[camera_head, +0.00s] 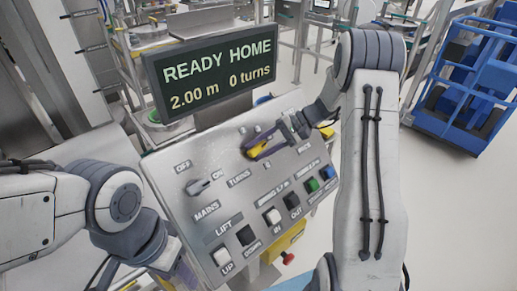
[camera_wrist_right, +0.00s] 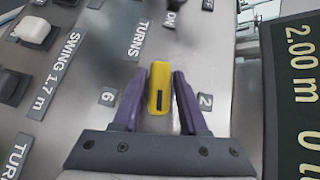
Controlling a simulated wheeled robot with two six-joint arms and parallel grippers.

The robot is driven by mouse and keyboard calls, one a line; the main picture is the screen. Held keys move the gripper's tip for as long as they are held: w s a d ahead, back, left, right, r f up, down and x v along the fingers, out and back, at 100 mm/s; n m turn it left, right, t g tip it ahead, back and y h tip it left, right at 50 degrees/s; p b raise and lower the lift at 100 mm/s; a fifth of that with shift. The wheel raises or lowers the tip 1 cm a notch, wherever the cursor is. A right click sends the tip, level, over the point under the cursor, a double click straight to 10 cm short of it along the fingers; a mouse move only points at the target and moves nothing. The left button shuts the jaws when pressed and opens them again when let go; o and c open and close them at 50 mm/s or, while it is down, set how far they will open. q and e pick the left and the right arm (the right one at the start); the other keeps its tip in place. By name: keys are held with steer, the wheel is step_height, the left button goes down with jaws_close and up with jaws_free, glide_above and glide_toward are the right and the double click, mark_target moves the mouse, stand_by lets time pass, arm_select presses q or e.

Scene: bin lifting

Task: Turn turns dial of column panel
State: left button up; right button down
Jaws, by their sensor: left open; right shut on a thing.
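The grey column panel (camera_head: 217,205) is tilted and carries the yellow turns dial (camera_head: 261,148). In the right wrist view the dial (camera_wrist_right: 159,86) is a yellow bar with a black mark, between the labels 6 and 2. My right gripper (camera_head: 258,146) is shut on the dial, with one purple finger on each side; it also shows in the right wrist view (camera_wrist_right: 160,80). My left gripper (camera_head: 182,274) is open, low at the panel's left edge and mostly hidden by its own wrist. The display (camera_head: 210,72) reads "READY HOME", "2.00 m" and "0 turns".
The mains switch (camera_head: 198,187) is left of the dial. Below are several push buttons, including a white UP button (camera_head: 222,257), a green one (camera_head: 312,185) and a blue one (camera_head: 327,172). A blue cage cart (camera_head: 455,128) stands at the right, with open floor before it.

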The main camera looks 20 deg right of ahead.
steer(key=c, duration=0.6)
jaws_free()
steer(key=shift+w+d, duration=0.2)
steer(key=shift+w, duration=0.05)
steer(key=shift+c, duration=0.2)
steer(key=shift+s+a, duration=0.1)
steer(key=shift+d+r, duration=0.1)
steer(key=shift+d, duration=0.2)
steer(key=b+v, duration=0.3)
steer(key=v, duration=0.7)
steer(key=shift+s+a, duration=0.1)
